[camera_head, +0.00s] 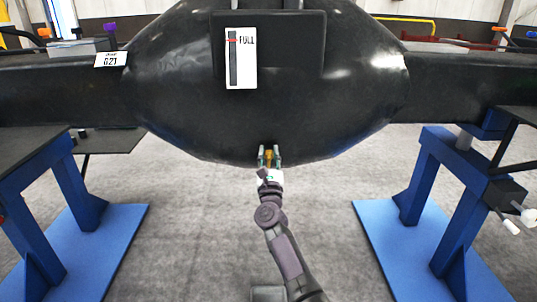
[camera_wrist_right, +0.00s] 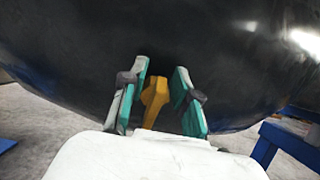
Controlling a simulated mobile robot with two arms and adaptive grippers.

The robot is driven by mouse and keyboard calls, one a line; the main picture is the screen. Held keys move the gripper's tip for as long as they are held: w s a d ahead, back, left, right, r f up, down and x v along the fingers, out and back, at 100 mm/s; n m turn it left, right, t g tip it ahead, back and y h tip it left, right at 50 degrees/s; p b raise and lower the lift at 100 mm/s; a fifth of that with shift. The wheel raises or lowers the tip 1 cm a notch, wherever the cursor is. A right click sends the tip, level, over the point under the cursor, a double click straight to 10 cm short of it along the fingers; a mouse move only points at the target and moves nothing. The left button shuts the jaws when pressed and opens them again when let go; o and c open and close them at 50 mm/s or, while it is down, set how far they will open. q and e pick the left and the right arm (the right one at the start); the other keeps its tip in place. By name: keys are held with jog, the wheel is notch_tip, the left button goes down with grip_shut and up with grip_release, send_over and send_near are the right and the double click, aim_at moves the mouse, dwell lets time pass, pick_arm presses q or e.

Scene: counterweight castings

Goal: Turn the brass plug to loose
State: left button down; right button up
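The brass plug (camera_wrist_right: 153,98) is a yellow, winged piece on the lower face of the big black casting (camera_head: 180,90). In the head view the plug (camera_head: 268,157) shows small, low on the casting. My right gripper (camera_wrist_right: 161,78) reaches up from below, with its two green and grey fingers on either side of the plug. Gaps show between the plug and both fingers, so the gripper is open around it. It also shows in the head view (camera_head: 269,153). My left gripper is in neither view.
A gauge plate marked FULL (camera_head: 241,58) is on the casting's front, and a tag reading G21 (camera_head: 111,59) is at left. Blue stands (camera_head: 85,200) at left and right (camera_head: 420,195) hold up the casting's arms. The grey floor (camera_head: 190,240) between them is clear.

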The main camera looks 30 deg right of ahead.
grip_shut()
